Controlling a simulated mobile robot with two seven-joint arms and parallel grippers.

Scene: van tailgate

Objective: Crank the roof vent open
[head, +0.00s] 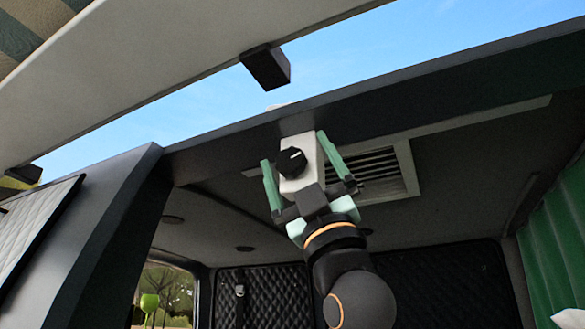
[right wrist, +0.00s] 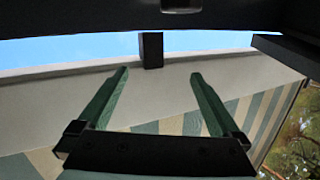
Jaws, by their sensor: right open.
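A white box with a round black knob (head: 292,162) shows just under the van's dark rear header; the knob bears a short white mark. The louvred roof vent (head: 375,178) in a pale frame is in the ceiling behind it. My right gripper (head: 296,150), with green fingers, points upward and is open. In the head view its fingers appear on either side of the box, and its dark base overlaps the box's lower end. In the right wrist view the gap between the fingertips (right wrist: 157,75) is empty. My left gripper is not in view.
The raised tailgate (head: 150,85) slopes overhead, with a black block (head: 266,68) on its edge. The dark header (head: 430,100) crosses above my gripper. A green curtain (head: 555,240) hangs at the right. Dark quilted panels (head: 455,285) line the back.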

